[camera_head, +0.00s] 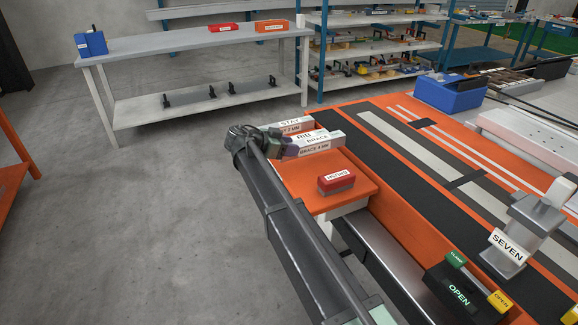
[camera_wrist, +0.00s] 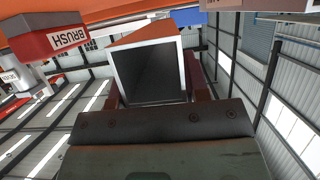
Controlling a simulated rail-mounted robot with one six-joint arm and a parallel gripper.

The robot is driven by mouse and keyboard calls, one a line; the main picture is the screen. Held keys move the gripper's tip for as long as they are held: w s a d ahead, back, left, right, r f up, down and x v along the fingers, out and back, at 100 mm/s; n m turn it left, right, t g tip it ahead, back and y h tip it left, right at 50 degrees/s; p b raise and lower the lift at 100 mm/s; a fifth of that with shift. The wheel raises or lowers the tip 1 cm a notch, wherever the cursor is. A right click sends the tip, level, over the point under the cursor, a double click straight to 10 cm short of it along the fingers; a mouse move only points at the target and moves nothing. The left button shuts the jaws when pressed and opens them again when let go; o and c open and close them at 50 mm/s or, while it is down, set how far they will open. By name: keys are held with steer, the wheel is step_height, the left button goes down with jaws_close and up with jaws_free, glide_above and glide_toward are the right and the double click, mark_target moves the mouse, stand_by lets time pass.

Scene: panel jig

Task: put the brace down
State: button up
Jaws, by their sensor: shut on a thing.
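My gripper (camera_head: 273,144) is at the far end of my arm in the head view, at the left end of the labelled pieces on the orange table (camera_head: 300,184). One label there reads BRACE (camera_head: 317,139), and one just below it reads BRACE 4 MM. In the wrist view my gripper (camera_wrist: 155,88) is shut, its dark red fingers on both sides of a white-edged piece with a square, dark end (camera_wrist: 150,82). That piece appears to be the brace. Whether it touches the surface cannot be told, and its far part is hidden.
A red and grey block (camera_head: 337,184) lies right of my gripper on the orange table; its BRUSH label is readable in the wrist view (camera_wrist: 62,40). A STAY piece (camera_head: 290,124) is just behind. A SEVEN post (camera_head: 509,250) and OPEN box (camera_head: 458,292) stand at front right.

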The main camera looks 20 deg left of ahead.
mark_target(289, 158)
step_height(289, 158, down, 4)
steer(key=b, duration=0.3)
steer(key=shift+f+b, duration=0.25)
steer(key=shift+b, duration=0.15)
steer(key=shift+r, duration=0.3)
steer(key=shift+f, duration=0.1)
steer(key=o, duration=0.7)
steer(key=shift+f, duration=0.15)
steer(key=o, duration=0.5)
